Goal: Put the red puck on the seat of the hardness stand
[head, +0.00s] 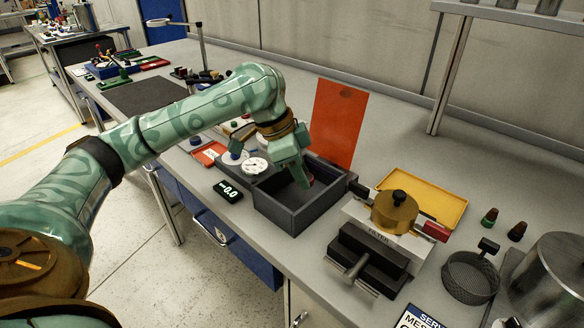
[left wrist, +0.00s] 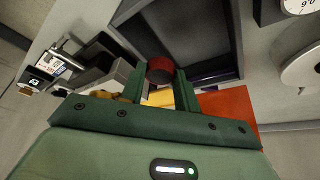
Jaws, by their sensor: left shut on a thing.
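My left gripper (head: 305,180) reaches down over the open dark grey box, fingers pointing into it. It is shut on the red puck (left wrist: 160,69), which shows between the fingertips in the left wrist view; in the head view only a small red part (head: 309,180) shows. A white-faced dial (head: 256,165) and a pale round disc (head: 234,157) stand left of the box; they look like parts of the hardness stand, but I cannot tell which part is its seat. The disc also shows in the left wrist view (left wrist: 304,68). My right gripper is out of view.
The grey box (head: 272,214) has raised walls around the gripper. An orange-red panel (head: 338,122) stands upright behind it. A small black display (head: 228,191) lies in front of the dial.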

